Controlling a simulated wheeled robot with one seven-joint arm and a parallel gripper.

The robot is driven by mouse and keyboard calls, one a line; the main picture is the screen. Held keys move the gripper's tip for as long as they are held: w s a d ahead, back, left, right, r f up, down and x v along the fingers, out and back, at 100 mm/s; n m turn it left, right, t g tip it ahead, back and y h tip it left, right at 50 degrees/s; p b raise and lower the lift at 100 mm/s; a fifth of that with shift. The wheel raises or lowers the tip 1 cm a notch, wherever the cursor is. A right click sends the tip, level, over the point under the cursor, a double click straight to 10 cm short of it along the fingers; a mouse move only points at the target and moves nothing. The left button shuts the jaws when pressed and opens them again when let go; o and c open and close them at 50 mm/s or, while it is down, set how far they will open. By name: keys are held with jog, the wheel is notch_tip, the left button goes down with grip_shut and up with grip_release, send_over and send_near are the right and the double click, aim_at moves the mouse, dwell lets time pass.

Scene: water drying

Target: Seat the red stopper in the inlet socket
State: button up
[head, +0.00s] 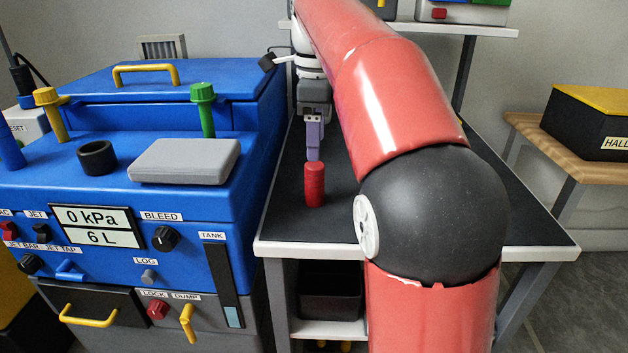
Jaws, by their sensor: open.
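The red stopper (314,185) is a small red cylinder standing upright on the dark top of the table (520,222), left of my arm. My gripper (313,158) is just above and behind it, with its purple-grey fingers pointing down. The fingertips overlap the stopper's top edge in the picture; I cannot tell whether they touch it. The gripper is open and holds nothing that I can see. A black ring-shaped socket (97,158) stands on top of the blue machine (170,200); no label marks it as the inlet. My arm hides the middle of the table.
On the machine are a grey pad (185,160), a green-capped post (204,108), a yellow-capped post (51,112) and a yellow lid handle (146,74). A black box with a yellow lid (590,122) sits on a wooden table at right. The dark table's right front is clear.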

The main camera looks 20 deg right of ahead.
aim_at(315, 165)
jog(key=shift+w+a+m, duration=0.15)
jog(key=shift+w+m, duration=0.15)
jog(key=shift+m, duration=0.1)
jog(key=shift+f, duration=0.3)
notch_tip(315, 165, down, 7)
jog(key=shift+s+r+b, duration=0.1)
jog(key=shift+s+b, duration=0.05)
jog(key=shift+b, duration=0.95)
jog(key=shift+c, duration=0.3)
jog(key=c, duration=1)
jog(key=shift+c, duration=0.2)
